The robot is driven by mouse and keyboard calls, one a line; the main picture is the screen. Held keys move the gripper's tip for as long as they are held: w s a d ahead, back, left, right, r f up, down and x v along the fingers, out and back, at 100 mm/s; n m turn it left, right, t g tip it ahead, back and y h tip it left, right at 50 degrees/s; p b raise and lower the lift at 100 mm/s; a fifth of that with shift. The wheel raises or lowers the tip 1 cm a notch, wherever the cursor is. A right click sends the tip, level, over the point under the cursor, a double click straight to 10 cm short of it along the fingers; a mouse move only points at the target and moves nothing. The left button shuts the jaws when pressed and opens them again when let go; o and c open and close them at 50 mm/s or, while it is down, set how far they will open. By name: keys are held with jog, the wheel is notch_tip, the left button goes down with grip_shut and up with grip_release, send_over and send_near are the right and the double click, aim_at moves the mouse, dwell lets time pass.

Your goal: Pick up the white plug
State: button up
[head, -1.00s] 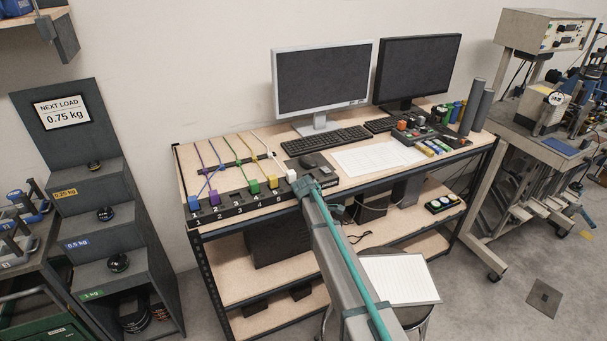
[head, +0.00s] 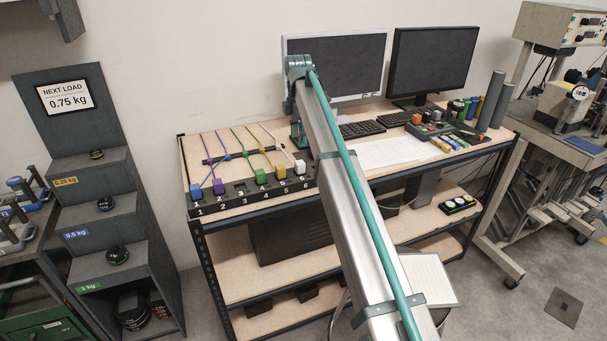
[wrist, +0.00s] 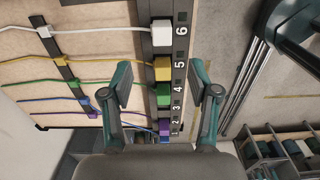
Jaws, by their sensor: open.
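The white plug (head: 300,167) sits in slot 6 at the right end of a black numbered strip (head: 228,212) on the bench's front edge. It also shows in the wrist view (wrist: 161,33), at the top centre, with a white cable running left. My gripper (wrist: 160,72) is open and empty. Its fingers frame the strip around the yellow plug (wrist: 162,69) and green plug (wrist: 163,96), with the white plug beyond the fingertips. In the head view my arm hides most of the gripper.
The purple plug (head: 218,187) and blue plug (head: 196,190) stand farther left on the strip; slot 3 looks empty. Colored cables cross the bench through a dark holder bar (wrist: 65,62). Monitors (head: 430,65) and a keyboard (head: 362,130) stand to the right. A stepped weight stand (head: 95,200) is at left.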

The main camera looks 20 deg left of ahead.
aim_at(300, 162)
notch_tip(300, 162, down, 10)
jog(key=p, duration=0.3)
jog(key=shift+d+f, duration=0.15)
jog(key=shift+f, duration=0.1)
grip_shut()
dwell(0.4)
jog(key=shift+r, duration=0.2)
